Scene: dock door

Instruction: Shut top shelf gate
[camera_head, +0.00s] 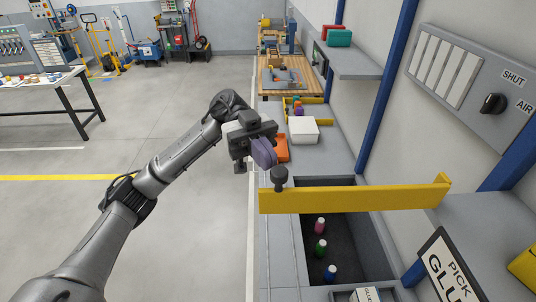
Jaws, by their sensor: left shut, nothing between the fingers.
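The gate looks to be the long yellow bar (350,199) that reaches left from the grey shelf (490,225) at the right, across the space above a dark recessed bin. A dark round knob (279,178) stands at the bar's left end. My left gripper (264,153) is just beyond and left of the knob, apart from it in the picture. Its purple-grey fingers are shut with nothing between them. How far it is from the knob in depth is hard to tell. My right gripper is not in view.
Several small bottles (320,248) stand in the bin under the bar. A white box (303,130) and an orange tray (281,148) lie on the counter beyond. A blue post (388,88) and a switch panel (465,85) are at the right. Open floor lies left.

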